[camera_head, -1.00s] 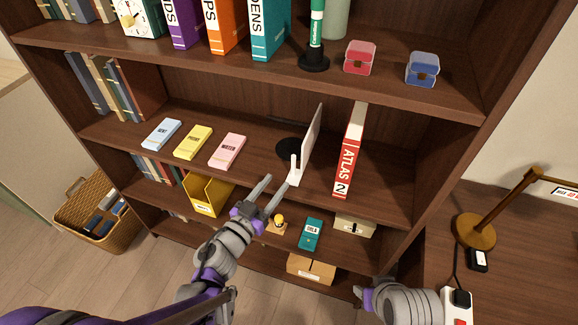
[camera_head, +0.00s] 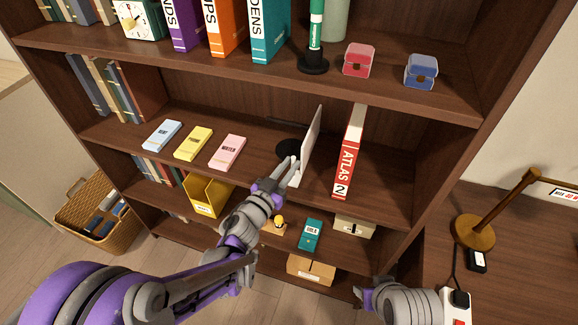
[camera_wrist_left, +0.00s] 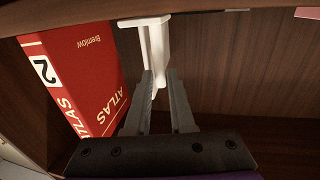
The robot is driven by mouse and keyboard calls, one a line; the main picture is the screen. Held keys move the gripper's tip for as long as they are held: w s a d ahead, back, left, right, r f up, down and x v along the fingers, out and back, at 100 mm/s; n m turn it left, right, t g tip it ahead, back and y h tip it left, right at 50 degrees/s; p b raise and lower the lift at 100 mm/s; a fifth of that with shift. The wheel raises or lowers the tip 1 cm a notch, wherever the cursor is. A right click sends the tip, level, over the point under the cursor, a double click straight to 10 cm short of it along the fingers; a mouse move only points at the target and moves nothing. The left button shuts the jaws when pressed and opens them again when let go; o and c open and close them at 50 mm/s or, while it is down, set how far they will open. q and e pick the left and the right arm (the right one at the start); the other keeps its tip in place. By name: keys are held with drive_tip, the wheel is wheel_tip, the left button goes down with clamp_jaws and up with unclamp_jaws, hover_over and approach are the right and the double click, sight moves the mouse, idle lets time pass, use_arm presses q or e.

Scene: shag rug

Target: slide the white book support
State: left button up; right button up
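The white book support (camera_head: 311,145) stands on the middle shelf, a thin upright plate with a small upright tab at its front. My left gripper (camera_head: 289,166) is at its front left, reaching over the shelf. In the left wrist view the support's tab (camera_wrist_left: 157,60) lies between the tips of my left gripper (camera_wrist_left: 160,78). The fingers are apart, one on each side of the tab; contact is unclear. The red atlas (camera_head: 349,152) stands right of the support, with a gap between. My right gripper (camera_head: 363,299) is low, in front of the bookcase; its fingers are unclear.
Blue, yellow and pink boxes (camera_head: 228,152) lie left of the support on the same shelf. A black disc (camera_head: 288,147) lies behind my left gripper. The upper shelf (camera_head: 200,55) overhangs. A yellow holder (camera_head: 203,197) stands below. A post (camera_head: 475,231) stands at right.

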use_arm(q)
clamp_jaws()
idle(1.1)
